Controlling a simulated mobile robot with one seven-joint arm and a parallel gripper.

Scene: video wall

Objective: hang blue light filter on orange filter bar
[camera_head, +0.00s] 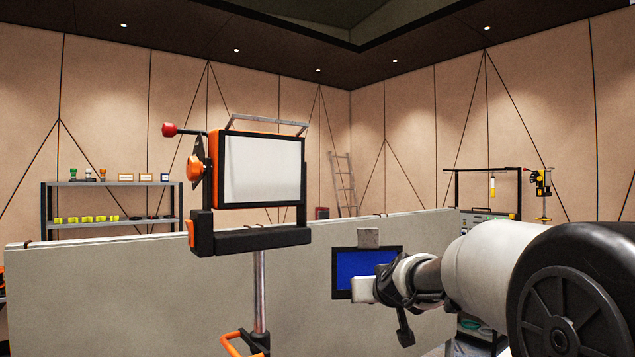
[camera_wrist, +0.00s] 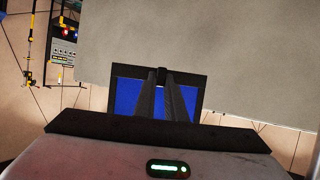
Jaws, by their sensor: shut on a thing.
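The blue light filter (camera_head: 358,272) is a blue panel in a dark frame. My gripper (camera_head: 368,262) is shut on it and holds it up in front of the pale wall panel, right of the lamp. In the wrist view the blue light filter (camera_wrist: 127,96) shows behind the two dark fingers of my gripper (camera_wrist: 168,80), which meet its top edge near the middle. The lamp (camera_head: 262,170) has an orange and black housing with a white face and stands on a post. A pale bar frame (camera_head: 268,122) rises above its top; I cannot tell whether this is the filter bar, as no orange shows on it.
A pale partition (camera_head: 120,290) runs across behind the lamp post (camera_head: 260,290). Shelves (camera_head: 110,220) with small items stand at the left back. A ladder (camera_head: 343,180) leans on the back wall. A dark rack (camera_head: 485,172) stands at right. Free air lies between filter and lamp.

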